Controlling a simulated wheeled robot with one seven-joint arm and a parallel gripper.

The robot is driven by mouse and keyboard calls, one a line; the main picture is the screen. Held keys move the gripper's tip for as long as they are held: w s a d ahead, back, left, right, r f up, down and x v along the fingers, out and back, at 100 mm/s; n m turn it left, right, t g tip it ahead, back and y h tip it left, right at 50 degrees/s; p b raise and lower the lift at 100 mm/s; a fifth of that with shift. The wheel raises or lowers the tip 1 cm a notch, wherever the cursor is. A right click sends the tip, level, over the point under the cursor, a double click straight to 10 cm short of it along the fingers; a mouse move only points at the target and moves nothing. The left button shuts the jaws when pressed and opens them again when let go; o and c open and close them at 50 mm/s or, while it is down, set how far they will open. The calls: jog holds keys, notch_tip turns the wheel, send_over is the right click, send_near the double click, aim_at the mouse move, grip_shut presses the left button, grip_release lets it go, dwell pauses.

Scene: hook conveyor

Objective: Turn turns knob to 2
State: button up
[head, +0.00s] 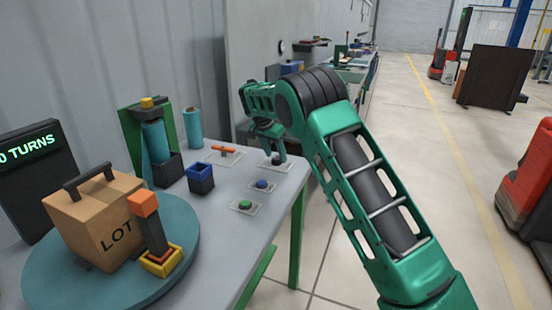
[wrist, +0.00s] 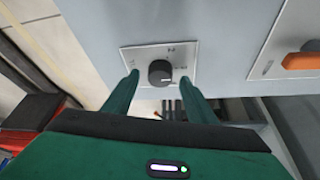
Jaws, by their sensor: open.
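In the head view the knob (head: 276,161) is at the table's right edge, partly covered by my fingers. My gripper (head: 272,150) points down at it. In the wrist view my gripper (wrist: 159,79) is open, with one green finger on each side of the knob and a gap showing on both sides. The display (head: 34,150) shows "0 TURNS", cut at the left.
An orange switch (head: 223,149), a blue button (head: 262,184) and a green button (head: 245,204) sit on plates near the knob. A teal turntable (head: 190,262) bears a cardboard box (head: 95,215). A green stand (head: 135,148) with teal film is behind.

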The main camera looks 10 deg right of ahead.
jog(key=shift+x, duration=0.75)
jog(key=shift+c, duration=0.7)
jog(key=c, duration=0.9)
jog(key=shift+d, duration=0.2)
jog(key=shift+a, duration=0.1)
jog(key=shift+n, duration=0.4)
jog(key=n+y, duration=0.1)
jog(key=n, duration=0.1)
jog(key=n+t+y, duration=0.1)
jog(key=n, duration=0.2)
jog(key=shift+s+n, duration=0.15)
jog(key=shift+n, duration=0.15)
jog(key=n, duration=0.1)
jog(key=n+y, duration=0.1)
jog(key=n, duration=0.1)
jog(key=n+y, duration=0.1)
jog(key=n, duration=0.1)
jog(key=shift+d+t, duration=0.3)
jog(key=shift+n, duration=0.4)
